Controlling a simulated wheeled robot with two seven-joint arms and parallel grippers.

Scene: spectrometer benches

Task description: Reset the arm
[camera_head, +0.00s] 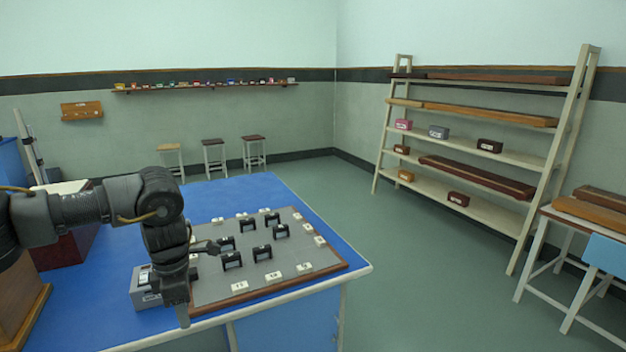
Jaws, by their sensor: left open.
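My left arm comes in from the left over a blue-topped bench (262,187). It bends downward at the elbow, and my left gripper (184,318) hangs pointing down near the bench's front edge, open with nothing seen between its fingers. The gap between the fingers is hard to make out from this angle. A grey box (147,298) sits just left of the gripper, partly hidden by it. My right gripper is not in the picture.
A grey board with a brown rim (325,275) holds several black holders (262,252) and white labels, right beside my arm. A dark red box (72,250) stands at left. A ladder shelf (470,197), stools (213,157) and another bench (590,212) stand beyond open floor (400,250).

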